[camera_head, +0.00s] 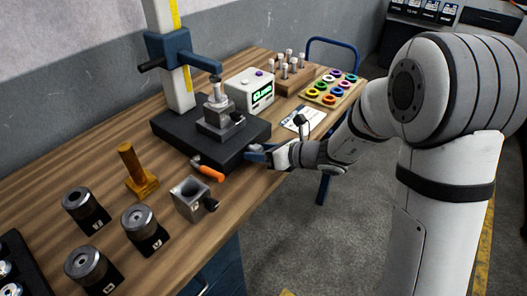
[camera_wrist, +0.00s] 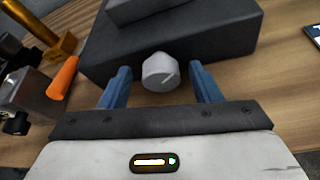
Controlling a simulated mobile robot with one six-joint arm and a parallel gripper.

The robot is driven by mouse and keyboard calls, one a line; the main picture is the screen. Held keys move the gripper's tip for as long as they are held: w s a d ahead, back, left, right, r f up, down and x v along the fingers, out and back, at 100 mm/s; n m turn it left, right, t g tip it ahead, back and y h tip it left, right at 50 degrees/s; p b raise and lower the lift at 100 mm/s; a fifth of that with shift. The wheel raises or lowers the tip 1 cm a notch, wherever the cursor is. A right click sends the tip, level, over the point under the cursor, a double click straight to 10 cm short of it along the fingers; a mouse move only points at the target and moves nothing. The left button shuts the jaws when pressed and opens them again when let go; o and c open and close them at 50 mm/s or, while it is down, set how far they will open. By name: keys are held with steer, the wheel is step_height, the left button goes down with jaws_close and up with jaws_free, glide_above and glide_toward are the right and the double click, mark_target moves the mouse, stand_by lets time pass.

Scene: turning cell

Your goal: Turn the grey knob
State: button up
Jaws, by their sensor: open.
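The grey knob (camera_wrist: 161,72) shows in the wrist view. It is round with a pale line on its face and sits on the front of a black base (camera_wrist: 200,40). My gripper (camera_wrist: 161,78) has its two blue fingers apart, one on each side of the knob, with a visible gap to each. In the head view my gripper (camera_head: 252,151) is at the right front edge of the black base (camera_head: 175,135). There the knob is hidden by the gripper.
An orange-handled tool (camera_head: 209,171) lies just left of my gripper. A grey block with a black knob (camera_head: 192,200) stands nearer the front. A white display box (camera_head: 250,91) stands behind.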

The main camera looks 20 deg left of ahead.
steer(key=shift+c, duration=0.5)
steer(key=shift+d, duration=0.1)
steer(key=c, duration=0.9)
steer(key=shift+f, duration=0.1)
steer(key=shift+b, duration=0.4)
